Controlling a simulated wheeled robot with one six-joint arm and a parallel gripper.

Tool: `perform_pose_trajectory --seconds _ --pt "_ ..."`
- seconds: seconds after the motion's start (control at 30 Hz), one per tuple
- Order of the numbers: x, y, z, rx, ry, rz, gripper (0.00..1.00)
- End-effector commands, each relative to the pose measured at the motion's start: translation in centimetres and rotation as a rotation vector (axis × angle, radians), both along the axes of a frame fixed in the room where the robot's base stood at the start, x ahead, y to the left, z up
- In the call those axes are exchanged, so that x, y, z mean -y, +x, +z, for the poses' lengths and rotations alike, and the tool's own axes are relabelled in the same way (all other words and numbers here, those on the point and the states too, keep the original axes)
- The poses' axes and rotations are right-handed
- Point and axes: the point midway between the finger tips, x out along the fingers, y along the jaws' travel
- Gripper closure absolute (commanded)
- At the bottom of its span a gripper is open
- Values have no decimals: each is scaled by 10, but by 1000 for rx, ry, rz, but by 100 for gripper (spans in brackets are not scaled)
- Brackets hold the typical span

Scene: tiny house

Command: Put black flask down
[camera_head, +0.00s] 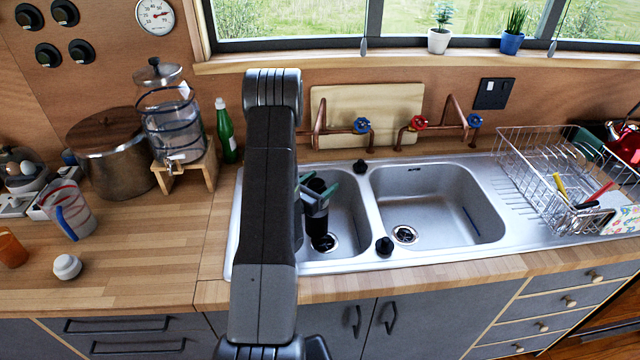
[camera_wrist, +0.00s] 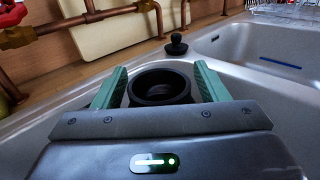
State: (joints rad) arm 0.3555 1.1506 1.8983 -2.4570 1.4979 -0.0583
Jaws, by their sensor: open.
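The black flask (camera_head: 316,222) stands in the left sink basin (camera_head: 346,216), close to its drain. Its round dark open top (camera_wrist: 160,87) shows in the wrist view, between the two green fingers. My gripper (camera_head: 319,190) is open around the upper part of the flask, with one finger on each side. The wrist view shows my gripper (camera_wrist: 160,84) with a small gap beside the flask. My arm hides the left part of the basin, and the flask's base is partly hard to make out.
Black plugs (camera_head: 384,246) stand on the sink rim. Copper taps (camera_head: 420,125) and a cutting board (camera_head: 366,112) are behind. A wire dish rack (camera_head: 545,170) stands right; a green bottle (camera_head: 225,130) and glass dispenser (camera_head: 170,115) stand left.

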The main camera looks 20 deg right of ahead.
Motion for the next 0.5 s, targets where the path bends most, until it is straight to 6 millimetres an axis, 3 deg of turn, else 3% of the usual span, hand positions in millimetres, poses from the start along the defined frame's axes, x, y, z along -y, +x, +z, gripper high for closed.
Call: perform_pose_trajectory --seconds 0.1,0.5 --pt "-1 0 4 -1 1 1 33" --pt "-73 -41 0 -1 -1 5 33"
